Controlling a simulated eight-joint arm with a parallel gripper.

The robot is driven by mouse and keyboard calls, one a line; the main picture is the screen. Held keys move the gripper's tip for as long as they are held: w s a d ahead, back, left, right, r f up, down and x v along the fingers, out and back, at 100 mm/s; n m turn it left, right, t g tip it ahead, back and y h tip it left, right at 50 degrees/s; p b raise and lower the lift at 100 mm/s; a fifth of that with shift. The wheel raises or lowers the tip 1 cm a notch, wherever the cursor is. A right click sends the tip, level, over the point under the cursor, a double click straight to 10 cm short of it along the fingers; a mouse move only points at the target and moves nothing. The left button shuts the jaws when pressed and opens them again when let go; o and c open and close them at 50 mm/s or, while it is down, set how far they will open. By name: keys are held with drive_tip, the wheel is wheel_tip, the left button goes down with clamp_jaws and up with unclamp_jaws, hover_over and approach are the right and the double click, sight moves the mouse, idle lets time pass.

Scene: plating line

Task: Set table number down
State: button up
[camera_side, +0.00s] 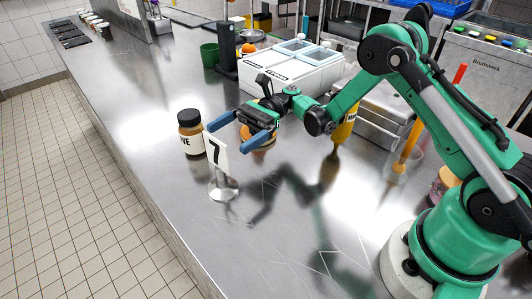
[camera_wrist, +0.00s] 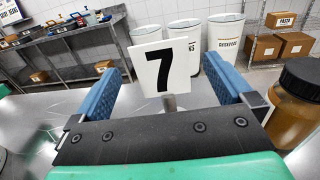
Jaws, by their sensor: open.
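The table number is a white card with a black 7 (camera_side: 216,153) on a short stem with a round metal base (camera_side: 224,190). It stands upright on the steel counter (camera_side: 150,180), near its left edge. My gripper (camera_side: 227,138) has two blue fingers spread apart, just behind and above the card in the side view. In the wrist view the card (camera_wrist: 165,66) shows between the open fingers (camera_wrist: 163,62), touching neither. The stem's lower part and base are hidden there. How far the card is from the fingertips is hard to tell.
A brown jar with a black lid (camera_side: 191,133) stands close behind the card; it also shows at the right of the wrist view (camera_wrist: 297,100). An orange-brown round item (camera_side: 262,134) lies beyond the fingers. White containers (camera_side: 290,68) stand behind. The counter in front is clear.

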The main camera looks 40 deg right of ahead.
wheel_tip(320, 180, up, 5)
drive_tip(key=s+n+t+h, duration=0.2)
drive_tip(key=n+t+h, duration=0.25)
drive_tip(key=h, duration=0.35)
drive_tip(key=s+d+n+t+h, duration=0.4)
drive_tip(key=s+d+n+h, duration=0.4)
drive_tip(key=n+h, duration=0.2)
drive_tip(key=shift+d+n, duration=0.25)
drive_tip(key=shift+n, duration=0.9)
drive_tip(key=shift+s+t, duration=0.1)
drive_tip(key=shift+t, duration=0.15)
